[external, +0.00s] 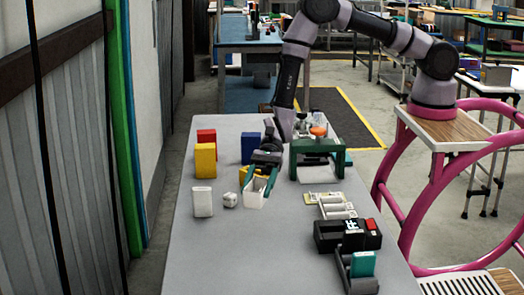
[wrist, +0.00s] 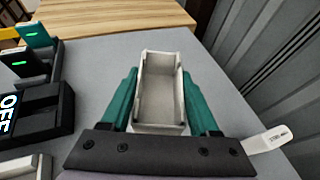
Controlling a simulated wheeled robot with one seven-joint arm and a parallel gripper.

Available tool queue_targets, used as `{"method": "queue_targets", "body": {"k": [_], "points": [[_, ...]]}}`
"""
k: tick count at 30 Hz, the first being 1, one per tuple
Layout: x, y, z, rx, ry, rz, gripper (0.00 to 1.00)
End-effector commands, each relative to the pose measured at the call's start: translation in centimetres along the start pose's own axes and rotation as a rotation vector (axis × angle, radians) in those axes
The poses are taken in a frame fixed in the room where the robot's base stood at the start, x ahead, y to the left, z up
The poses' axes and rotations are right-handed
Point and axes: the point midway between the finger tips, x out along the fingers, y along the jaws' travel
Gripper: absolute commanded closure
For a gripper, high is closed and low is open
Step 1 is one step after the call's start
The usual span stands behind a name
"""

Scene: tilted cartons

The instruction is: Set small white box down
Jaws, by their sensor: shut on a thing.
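The small white box (external: 256,193) is an open-topped, hollow container. In the wrist view the white box (wrist: 160,92) sits between my gripper's two green fingers, its open top facing the camera. My gripper (external: 259,182) is shut on it, with a finger along each long side. In the external view the box is low over the grey table (external: 190,255), near its middle. I cannot tell whether its underside touches the table.
A white cube (external: 230,200) and an upright white carton (external: 203,202) stand left of my gripper. Red (external: 206,136), yellow (external: 205,160) and blue (external: 249,148) boxes stand behind. A green stand (external: 320,160) and black device (external: 347,235) are right. The front-left table is clear.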

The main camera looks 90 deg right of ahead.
Motion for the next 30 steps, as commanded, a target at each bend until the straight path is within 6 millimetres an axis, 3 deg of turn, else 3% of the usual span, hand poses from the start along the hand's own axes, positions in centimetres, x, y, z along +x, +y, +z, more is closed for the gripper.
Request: {"method": "queue_targets", "body": {"k": [3,6,12,20,26,30], "points": [[-2.5,-0.6,-0.8,0.011,-0.003,-0.02,0.91],[-3.2,-0.7,-2.0,0.015,-0.003,-0.027,0.91],[-1.8,-0.7,-5.4,0.016,-0.003,-0.026,0.91],[-0.9,-0.7,-7.4,0.014,-0.003,-0.027,0.91],[0.2,-0.7,-10.1,0.015,-0.004,-0.027,0.91],[0.4,-0.7,-10.4,0.012,-0.004,-0.027,0.91]]}}
